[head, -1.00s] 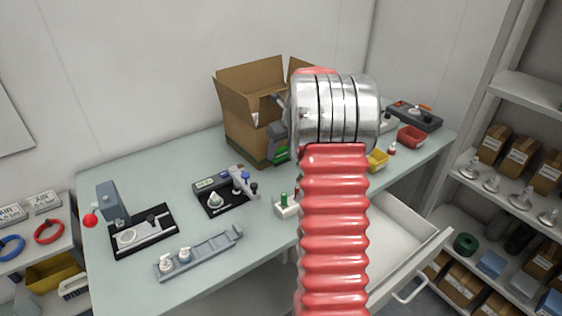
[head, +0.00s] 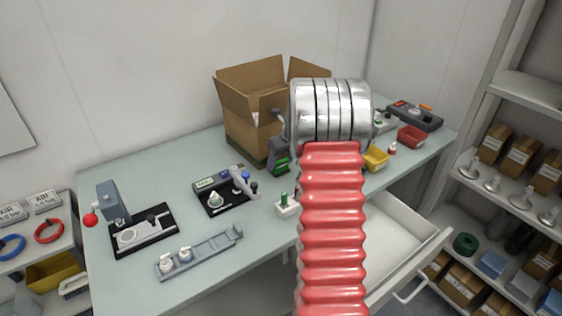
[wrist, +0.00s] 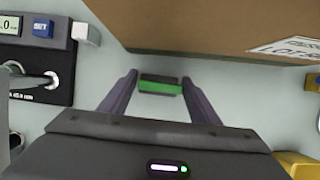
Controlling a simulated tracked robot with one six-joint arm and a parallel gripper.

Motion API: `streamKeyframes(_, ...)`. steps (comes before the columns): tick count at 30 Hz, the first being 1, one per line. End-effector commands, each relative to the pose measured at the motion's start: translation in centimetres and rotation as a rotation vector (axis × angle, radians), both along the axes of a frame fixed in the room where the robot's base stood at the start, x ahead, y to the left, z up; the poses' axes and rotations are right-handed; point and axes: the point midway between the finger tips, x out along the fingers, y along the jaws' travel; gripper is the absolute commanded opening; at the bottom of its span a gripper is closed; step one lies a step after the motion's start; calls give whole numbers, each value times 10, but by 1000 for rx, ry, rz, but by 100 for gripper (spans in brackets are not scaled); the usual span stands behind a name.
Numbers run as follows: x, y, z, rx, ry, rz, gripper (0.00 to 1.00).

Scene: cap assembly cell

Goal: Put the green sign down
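The green sign (wrist: 162,88), a small block with a green face and a dark top edge, is between the fingertips of my gripper (wrist: 160,78) in the wrist view. Both fingers appear to meet its ends, so the gripper looks shut on it. In the head view the sign (head: 280,161) is low beside the right front of the cardboard box, close to the table (head: 150,170). I cannot tell whether its base touches the table. My arm hides most of the gripper there.
The open cardboard box (head: 246,128) stands right behind the sign. A black device with a display (head: 222,200) is to the left, and a white block with a green peg (head: 286,207) is in front. A yellow bin (head: 376,159) and an open drawer (head: 395,240) are to the right.

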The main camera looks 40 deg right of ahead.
Motion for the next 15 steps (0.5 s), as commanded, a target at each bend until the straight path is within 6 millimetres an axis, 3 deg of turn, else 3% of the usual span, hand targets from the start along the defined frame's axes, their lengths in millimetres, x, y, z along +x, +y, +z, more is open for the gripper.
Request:
streamKeyframes(5,0,0,0,0,0,0,68)
streamKeyframes(15,0,0,4,-1,-1,0,68)
